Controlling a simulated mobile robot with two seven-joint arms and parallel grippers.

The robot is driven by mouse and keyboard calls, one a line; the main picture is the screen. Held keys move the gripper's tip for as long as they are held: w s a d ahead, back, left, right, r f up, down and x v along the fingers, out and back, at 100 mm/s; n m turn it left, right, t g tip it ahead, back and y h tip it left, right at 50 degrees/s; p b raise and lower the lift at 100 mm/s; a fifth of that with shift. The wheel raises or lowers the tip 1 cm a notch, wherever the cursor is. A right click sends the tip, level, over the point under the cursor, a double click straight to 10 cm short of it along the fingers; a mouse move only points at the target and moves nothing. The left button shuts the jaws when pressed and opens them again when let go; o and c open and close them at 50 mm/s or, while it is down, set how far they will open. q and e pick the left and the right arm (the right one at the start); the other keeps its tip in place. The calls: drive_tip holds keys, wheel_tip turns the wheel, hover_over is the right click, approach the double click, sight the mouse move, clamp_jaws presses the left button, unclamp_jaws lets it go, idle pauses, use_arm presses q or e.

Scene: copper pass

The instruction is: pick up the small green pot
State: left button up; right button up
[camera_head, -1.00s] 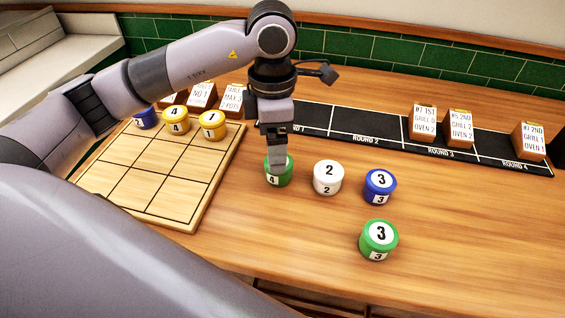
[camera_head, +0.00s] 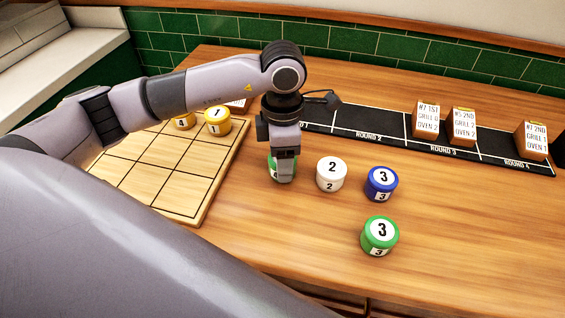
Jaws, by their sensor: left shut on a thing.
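A small green pot (camera_head: 272,168) stands at the right edge of the wooden grid board, mostly hidden behind my left gripper (camera_head: 284,179). The left gripper reaches down from above and is shut on this pot. I cannot tell whether the pot is clear of the table. Another green pot with a 3 on its white lid (camera_head: 379,236) stands apart on the table, to the right and nearer. My right gripper is not in view.
A white pot (camera_head: 331,174) stands just right of the gripper, and a blue pot (camera_head: 381,184) beyond it. Yellow pots (camera_head: 218,122) sit on the grid board (camera_head: 160,193). A black round strip (camera_head: 380,139) with ticket blocks (camera_head: 427,121) lies behind. The right front table is clear.

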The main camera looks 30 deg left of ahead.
use_arm(q)
wheel_tip(320, 180, up, 20)
drive_tip(key=shift+f, duration=0.1)
idle(0.6)
drive_tip(key=shift+a, duration=0.1)
